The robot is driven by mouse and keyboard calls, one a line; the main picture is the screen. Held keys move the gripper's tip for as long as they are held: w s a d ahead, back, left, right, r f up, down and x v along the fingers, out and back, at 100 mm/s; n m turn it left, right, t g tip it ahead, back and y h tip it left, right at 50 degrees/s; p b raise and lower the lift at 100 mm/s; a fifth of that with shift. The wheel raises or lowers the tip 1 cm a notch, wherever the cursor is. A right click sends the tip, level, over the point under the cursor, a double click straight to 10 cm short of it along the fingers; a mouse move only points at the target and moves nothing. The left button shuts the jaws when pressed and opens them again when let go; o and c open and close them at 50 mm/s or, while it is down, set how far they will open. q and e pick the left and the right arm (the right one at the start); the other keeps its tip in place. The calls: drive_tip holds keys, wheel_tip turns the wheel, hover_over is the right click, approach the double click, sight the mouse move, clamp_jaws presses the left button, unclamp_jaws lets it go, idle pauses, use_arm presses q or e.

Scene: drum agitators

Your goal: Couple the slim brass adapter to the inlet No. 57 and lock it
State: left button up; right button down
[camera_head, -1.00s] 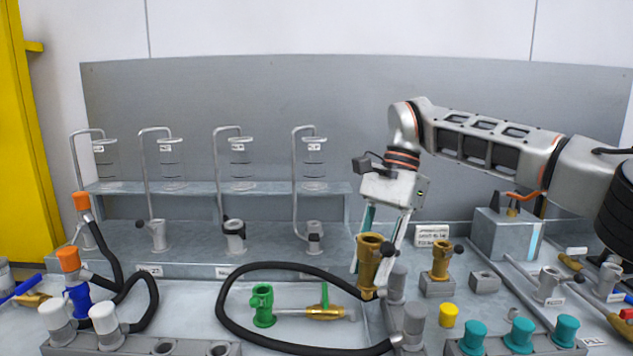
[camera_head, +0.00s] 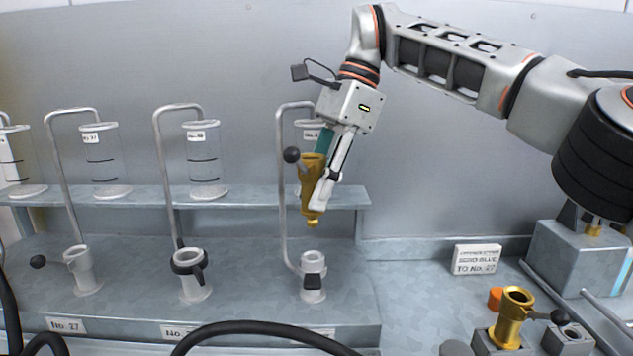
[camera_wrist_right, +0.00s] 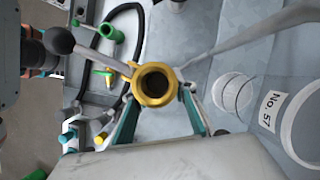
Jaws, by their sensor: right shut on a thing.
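My right gripper (camera_head: 322,185) is shut on a brass adapter (camera_head: 311,172) with a black ball lever, and its tapered tip points down. The adapter also shows from above in the right wrist view (camera_wrist_right: 154,85). It hangs above and apart from the rightmost grey inlet (camera_head: 312,280), which has a dark latch on its front. The jar beside it carries a label (camera_wrist_right: 268,112) reading No. 57 in the right wrist view; the inlet's own plate is mostly hidden by the hose. A second brass adapter (camera_head: 513,312) stands in a grey holder at lower right. My left gripper is out of view.
Two more inlets (camera_head: 190,275) (camera_head: 82,272) stand to the left, each with a bent pipe. A shelf (camera_head: 240,200) with jars runs behind. A black hose (camera_head: 260,330) arches in front. A sign (camera_head: 477,260) stands to the right. Space above the inlet is clear.

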sight(316, 215)
drive_tip(key=shift+s+f, duration=0.2)
drive_tip(key=shift+f, duration=0.5)
drive_tip(key=shift+f+b, duration=0.55)
drive_tip(key=shift+f, duration=0.75)
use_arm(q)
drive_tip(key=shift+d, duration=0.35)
use_arm(e)
drive_tip(key=shift+f, duration=0.1)
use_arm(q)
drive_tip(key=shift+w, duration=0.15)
use_arm(e)
drive_tip(key=shift+f, duration=0.15)
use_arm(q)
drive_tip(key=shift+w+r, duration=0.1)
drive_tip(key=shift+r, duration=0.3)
use_arm(e)
drive_tip(key=shift+f, duration=0.15)
